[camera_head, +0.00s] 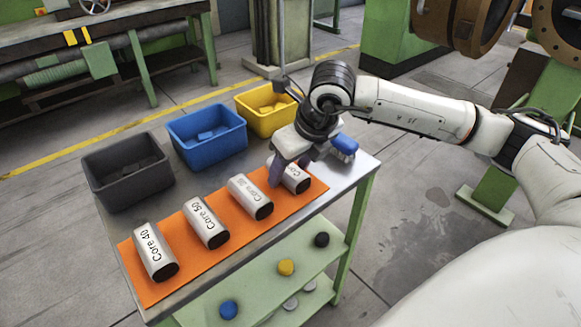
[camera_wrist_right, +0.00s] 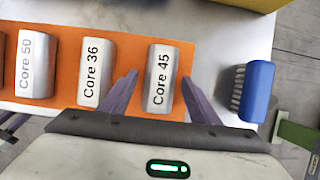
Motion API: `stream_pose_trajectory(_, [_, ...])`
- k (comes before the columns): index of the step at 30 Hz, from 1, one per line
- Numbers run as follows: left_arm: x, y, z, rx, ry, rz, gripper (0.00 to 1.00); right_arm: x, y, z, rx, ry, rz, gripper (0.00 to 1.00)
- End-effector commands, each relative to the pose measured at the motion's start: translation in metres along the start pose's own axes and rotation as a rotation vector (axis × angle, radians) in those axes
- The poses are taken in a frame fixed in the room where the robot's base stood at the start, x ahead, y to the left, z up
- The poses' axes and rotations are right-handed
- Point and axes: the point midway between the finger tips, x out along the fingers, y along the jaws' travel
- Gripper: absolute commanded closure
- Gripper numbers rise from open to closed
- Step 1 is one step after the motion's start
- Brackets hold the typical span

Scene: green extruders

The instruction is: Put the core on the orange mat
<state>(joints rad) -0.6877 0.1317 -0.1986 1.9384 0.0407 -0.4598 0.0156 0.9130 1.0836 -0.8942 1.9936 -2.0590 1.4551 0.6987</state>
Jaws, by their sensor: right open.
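Several silver-grey cores lie in a row on the orange mat (camera_head: 200,261): Core 40 (camera_head: 153,252), Core 50 (camera_head: 204,222), Core 36 (camera_head: 250,196) and Core 45 (camera_head: 297,178). My right gripper (camera_head: 288,168) is over Core 45 at the mat's right end and partly hides it. In the right wrist view, Core 45 (camera_wrist_right: 162,84) lies on the mat between the two open purple fingers of the gripper (camera_wrist_right: 159,73). Core 36 (camera_wrist_right: 97,72) is just left of the left finger. I cannot tell whether the fingers touch Core 45. My left gripper is not in view.
A blue brush (camera_head: 344,146) lies on the table right of the mat. Grey (camera_head: 127,170), blue (camera_head: 207,135) and yellow (camera_head: 266,108) bins stand behind the mat. A green lower shelf (camera_head: 255,297) carries coloured round pieces.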

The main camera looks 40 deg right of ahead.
Motion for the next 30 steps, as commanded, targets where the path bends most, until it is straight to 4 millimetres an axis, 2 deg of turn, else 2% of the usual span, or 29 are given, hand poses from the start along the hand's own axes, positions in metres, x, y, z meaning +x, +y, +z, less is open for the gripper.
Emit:
stream_pose_trajectory(5, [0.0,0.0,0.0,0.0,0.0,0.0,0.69,-0.024,-0.001,0.001,0.0,-0.005,-0.001,0.44])
stream_pose_trajectory(12, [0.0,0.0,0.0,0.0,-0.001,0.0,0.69,-0.076,0.0,0.002,0.001,-0.006,-0.001,0.44])
stream_pose_trajectory(18, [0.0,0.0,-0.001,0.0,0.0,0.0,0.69,-0.107,0.0,0.001,0.0,-0.004,-0.001,0.44])
stream_pose_trajectory(23, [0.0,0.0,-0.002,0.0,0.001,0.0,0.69,-0.118,0.0,0.001,0.001,-0.002,-0.001,0.44])
stream_pose_trajectory(30, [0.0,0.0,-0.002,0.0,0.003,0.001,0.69,-0.119,0.0,0.0,0.001,-0.001,-0.001,0.44])
